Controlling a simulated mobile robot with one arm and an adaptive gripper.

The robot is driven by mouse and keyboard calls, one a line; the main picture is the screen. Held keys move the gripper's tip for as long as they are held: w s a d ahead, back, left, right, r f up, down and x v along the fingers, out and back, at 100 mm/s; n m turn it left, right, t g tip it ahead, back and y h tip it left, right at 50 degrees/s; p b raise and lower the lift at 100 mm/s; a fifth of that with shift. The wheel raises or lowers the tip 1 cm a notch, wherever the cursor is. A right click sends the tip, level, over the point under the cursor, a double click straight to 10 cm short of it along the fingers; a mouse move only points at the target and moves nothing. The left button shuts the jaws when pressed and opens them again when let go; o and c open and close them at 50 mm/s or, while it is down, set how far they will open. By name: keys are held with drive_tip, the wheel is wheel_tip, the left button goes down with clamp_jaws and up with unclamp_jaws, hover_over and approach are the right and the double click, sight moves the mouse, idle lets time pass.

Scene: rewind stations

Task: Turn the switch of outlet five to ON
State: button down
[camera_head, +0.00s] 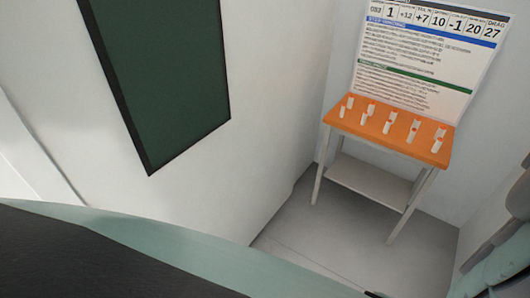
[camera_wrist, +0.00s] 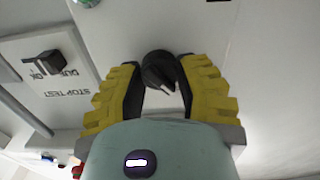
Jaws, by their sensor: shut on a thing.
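A round black rotary switch (camera_wrist: 158,72) sits on a pale surface in the wrist view, with a thin light mark on its face. My gripper (camera_wrist: 158,65) has yellow fingers with black inner pads, one on each side of this switch, and is shut on it. No outlet number or ON label is readable by this switch, so I cannot tell which outlet it belongs to. The gripper's fingers do not show in the head view.
A white panel marked "STOP TEST" with a black switch (camera_wrist: 42,64) is to the left in the wrist view. In the head view, an orange table (camera_head: 388,134) holds several white pieces under a printed poster (camera_head: 425,60). A dark green board (camera_head: 165,75) hangs on the wall.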

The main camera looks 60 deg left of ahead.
drive_tip(key=m, duration=0.3)
drive_tip(key=shift+s+d+m, duration=0.1)
drive_tip(key=shift+m, duration=0.2)
drive_tip(key=m+b, duration=0.2)
drive_tip(key=m, duration=0.1)
drive_tip(key=shift+m, duration=0.3)
drive_tip(key=m+b, duration=0.1)
drive_tip(key=m, duration=0.1)
drive_tip(key=m+b, duration=0.2)
drive_tip(key=shift+s+f+m, duration=0.15)
drive_tip(key=shift+m, duration=0.15)
drive_tip(key=m+b, duration=0.3)
drive_tip(key=m, duration=0.1)
drive_tip(key=shift+b, duration=0.35)
drive_tip(key=shift+m, duration=0.4)
drive_tip(key=c, duration=0.6)
unclamp_jaws()
drive_tip(key=shift+o, duration=0.2)
